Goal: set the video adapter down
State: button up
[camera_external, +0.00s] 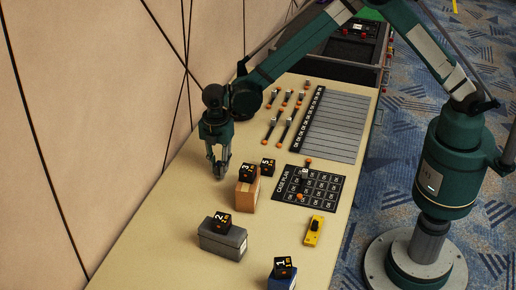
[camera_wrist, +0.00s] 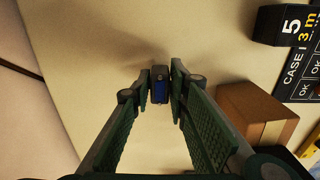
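My gripper (camera_external: 219,168) points down over the left part of the tan table, left of the cardboard box. In the wrist view my gripper (camera_wrist: 160,87) has its fingertips closed in on a small dark piece with a blue face, which I take to be the video adapter (camera_wrist: 160,92). It sits between the tips, close against both. Its height above the table is hard to tell. In the external view the piece is too small to make out at the fingertips.
A cardboard box (camera_external: 246,195) with a block marked 3 stands just right of my gripper. A grey case (camera_external: 222,240), a blue box (camera_external: 281,283), a yellow device (camera_external: 314,231) and the black case plan (camera_external: 322,188) lie nearby. The wall (camera_external: 90,120) borders the table's left side.

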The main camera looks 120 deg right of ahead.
jog(key=shift+o, duration=1.2)
jog(key=shift+r, duration=0.1)
notch_tip(320, 180, up, 12)
jog(key=p, duration=0.1)
jog(key=shift+p, duration=0.4)
jog(key=shift+r, duration=0.1)
